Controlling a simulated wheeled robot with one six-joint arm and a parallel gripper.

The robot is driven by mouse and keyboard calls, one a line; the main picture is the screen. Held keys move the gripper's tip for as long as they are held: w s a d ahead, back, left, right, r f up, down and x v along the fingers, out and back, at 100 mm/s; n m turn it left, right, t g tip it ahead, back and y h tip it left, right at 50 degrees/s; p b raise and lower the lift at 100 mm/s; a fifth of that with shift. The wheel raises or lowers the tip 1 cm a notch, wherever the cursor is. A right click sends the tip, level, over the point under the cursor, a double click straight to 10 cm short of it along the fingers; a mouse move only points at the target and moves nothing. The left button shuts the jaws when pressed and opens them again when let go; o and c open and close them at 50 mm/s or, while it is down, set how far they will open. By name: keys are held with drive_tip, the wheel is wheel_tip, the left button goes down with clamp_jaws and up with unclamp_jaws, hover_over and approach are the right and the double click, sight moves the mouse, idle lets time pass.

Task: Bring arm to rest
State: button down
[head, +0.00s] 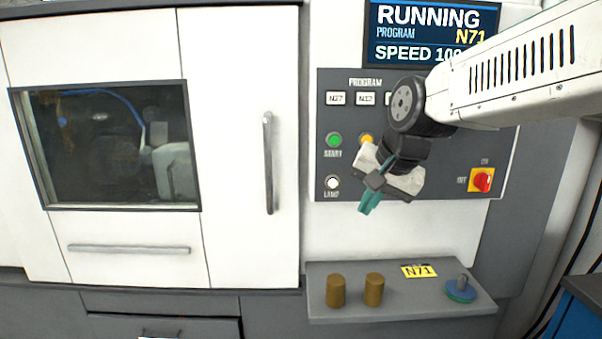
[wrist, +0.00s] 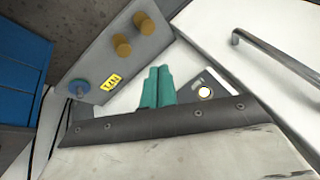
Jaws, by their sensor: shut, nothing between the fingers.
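My gripper (head: 369,202) hangs from my arm in front of the machine's control panel (head: 450,180) in the head view, its teal fingers pointing down and a little left. In the wrist view the teal fingers (wrist: 157,88) lie side by side, shut, with nothing between them. The fingers are above the grey shelf (head: 340,312) and apart from it. My arm comes in from the upper right and hides part of the panel and the screen (head: 430,32), which reads RUNNING, PROGRAM N71.
Two brown cylinders (head: 336,291) (head: 374,290), a yellow N71 card (head: 419,271) and a blue-green disc with a grey stem (head: 461,289) are on the shelf. The machine door (head: 240,150) with its handle (head: 268,162) is shut. A red-yellow switch (head: 482,180) is right. A blue cabinet (head: 580,308) stands lower right.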

drive_tip(key=s+d+f+n+g+h, duration=0.1)
drive_tip(key=s+d, duration=0.3)
drive_tip(key=s, duration=0.4)
drive_tip(key=s+d+f+n+g, duration=0.1)
drive_tip(key=s+d+f, duration=0.3)
drive_tip(key=s, duration=0.5)
drive_tip(key=s+d+f+n+g+h, duration=0.1)
drive_tip(key=s+d, duration=0.3)
drive_tip(key=s, duration=0.5)
drive_tip(key=shift+d+f+n+g+h, duration=0.3)
drive_tip(key=shift+d+f+n+g, duration=0.1)
drive_tip(key=shift+f+n, duration=0.4)
drive_tip(key=shift+s, duration=0.1)
idle(4.5)
